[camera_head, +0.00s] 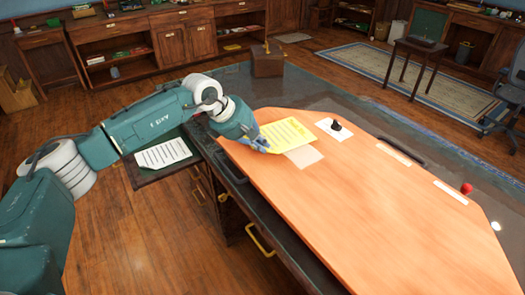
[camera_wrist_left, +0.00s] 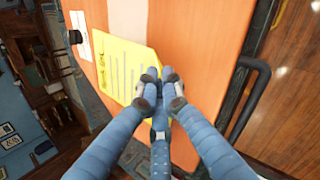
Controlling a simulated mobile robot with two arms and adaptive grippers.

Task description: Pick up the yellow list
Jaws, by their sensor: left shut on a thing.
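The yellow list (camera_head: 287,134) is a yellow sheet with lines of writing, over the orange board (camera_head: 360,200) on the desk, near its left edge. In the left wrist view the yellow list (camera_wrist_left: 120,70) runs up to the fingertips. My left gripper (camera_head: 258,144) is shut on the sheet's near edge; its blue fingers (camera_wrist_left: 160,78) meet there in the left wrist view. I cannot tell how far the sheet is lifted. My right gripper is not in view.
A pale blank sheet (camera_head: 304,157) lies beside the yellow list. A white card with a black knob (camera_head: 336,126) and a red knob (camera_head: 467,188) are farther right. A white written sheet (camera_head: 163,154) lies on a side surface at left. Black handles edge the board.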

